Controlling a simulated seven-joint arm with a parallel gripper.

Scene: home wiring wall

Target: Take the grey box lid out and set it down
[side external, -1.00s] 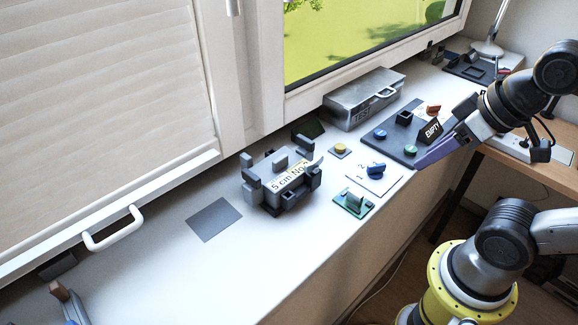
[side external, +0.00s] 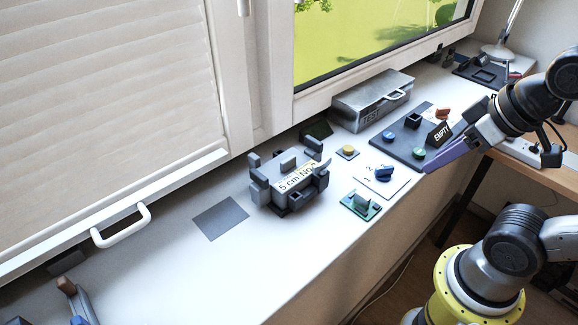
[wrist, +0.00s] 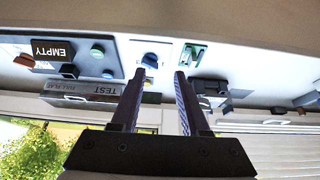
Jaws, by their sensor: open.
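The grey box (side external: 283,196) with dark upright clips around it stands on the white sill, with a label reading "5 cm No" on it. Its grey lid (side external: 299,173) appears to be the top piece with a small upright tab; the seam is too small to tell. The box also shows in the wrist view (wrist: 211,88), right of my fingers. My gripper (side external: 428,168) is open and empty with purple fingers, over the sill's front edge, well right of the box. In the wrist view my gripper (wrist: 160,75) shows a clear gap between its fingers.
A dark grey flat pad (side external: 220,217) lies left of the box. A green block piece (side external: 361,206), a white card with a blue knob (side external: 384,173) and a yellow button (side external: 348,151) stand right of it. A TEST case (side external: 374,100) and a dark panel (side external: 401,147) are farther back.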

